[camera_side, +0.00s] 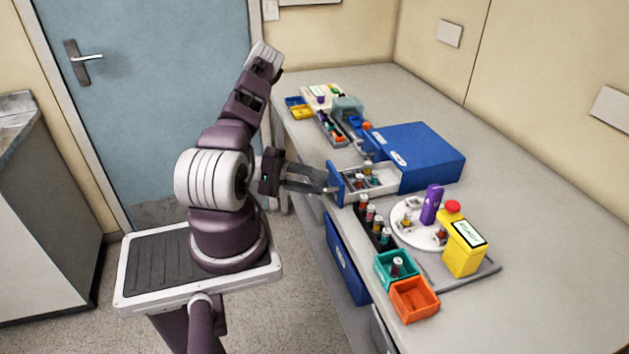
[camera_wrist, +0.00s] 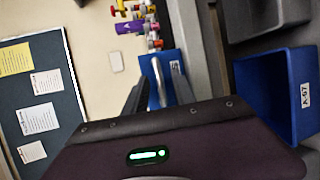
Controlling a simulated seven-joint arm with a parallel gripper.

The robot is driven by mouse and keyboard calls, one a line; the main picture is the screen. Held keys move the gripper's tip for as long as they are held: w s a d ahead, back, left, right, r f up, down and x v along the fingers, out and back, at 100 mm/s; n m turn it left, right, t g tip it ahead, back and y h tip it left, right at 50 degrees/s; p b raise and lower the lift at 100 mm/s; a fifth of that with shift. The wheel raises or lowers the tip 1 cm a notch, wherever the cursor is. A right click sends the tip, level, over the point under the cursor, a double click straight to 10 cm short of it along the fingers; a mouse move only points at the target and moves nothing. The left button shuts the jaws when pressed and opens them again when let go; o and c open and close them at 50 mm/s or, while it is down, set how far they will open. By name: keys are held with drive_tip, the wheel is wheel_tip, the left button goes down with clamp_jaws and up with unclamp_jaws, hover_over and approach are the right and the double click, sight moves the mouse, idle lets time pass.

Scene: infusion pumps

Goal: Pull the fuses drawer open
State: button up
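A blue cabinet (camera_side: 425,150) stands on the counter in the side view. One of its drawers (camera_side: 385,178) is pulled out to the left, showing a pale tray with small bottles. Its blue front (camera_side: 336,183) faces my gripper (camera_side: 328,189). I cannot read which drawer is labelled fuses. In the wrist view, the blue front (camera_wrist: 151,66) lies beyond my gripper (camera_wrist: 160,82), with a pale handle (camera_wrist: 158,88) between the fingers. The fingers look apart, with gaps beside the handle. Contact is hard to judge.
A dark rack of vials (camera_side: 372,225), a white turntable (camera_side: 408,232), a yellow container (camera_side: 463,250), and teal (camera_side: 396,270) and orange (camera_side: 413,299) bins stand nearer the camera. A blue bin (camera_side: 345,262) hangs below the counter edge. The counter's right side is clear.

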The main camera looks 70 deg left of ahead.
wheel_tip(320, 180, up, 8)
drive_tip(key=s+a, duration=0.1)
drive_tip(key=s, duration=0.1)
drive_tip(key=shift+s+f, duration=0.15)
drive_tip(key=shift+s, duration=0.2)
idle(0.4)
